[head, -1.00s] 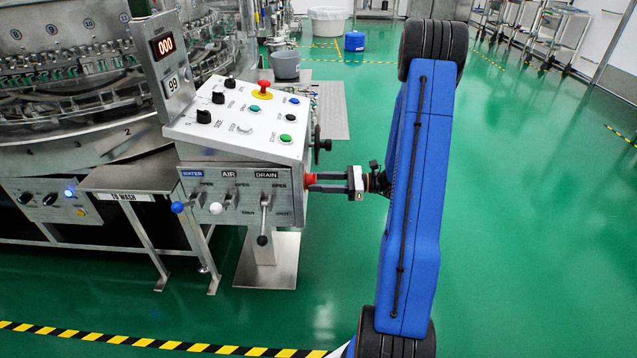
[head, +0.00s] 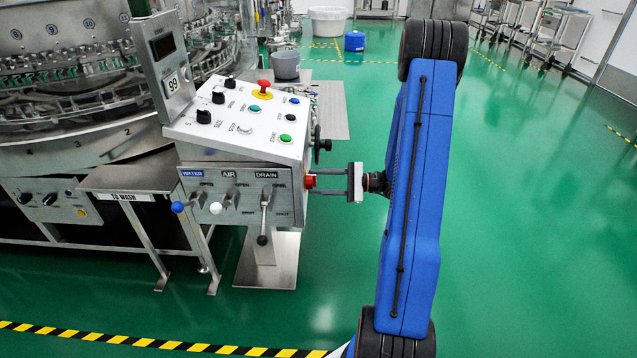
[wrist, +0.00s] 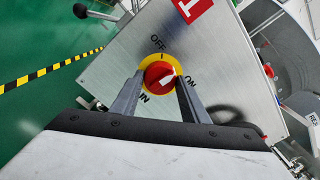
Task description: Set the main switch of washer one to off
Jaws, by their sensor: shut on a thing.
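The main switch is a red knob (head: 310,181) on the right side of the washer's control box (head: 240,150). In the wrist view the red knob (wrist: 154,73) sits on a yellow disc (wrist: 172,59) with OFF and ON lettering around it. A white mark shows on the knob, but I cannot tell which label it points to. My gripper (head: 317,182) reaches in from the right and is shut on the knob. In the wrist view its fingers (wrist: 159,80) lie on either side of it. The display (head: 163,46) above the box is dark.
A red mushroom button (head: 263,87) and several knobs and buttons are on the sloped top panel. WATER, AIR and DRAIN levers, with the drain lever (head: 264,215) nearest, are on the front. Green floor (head: 530,220) to the right is free.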

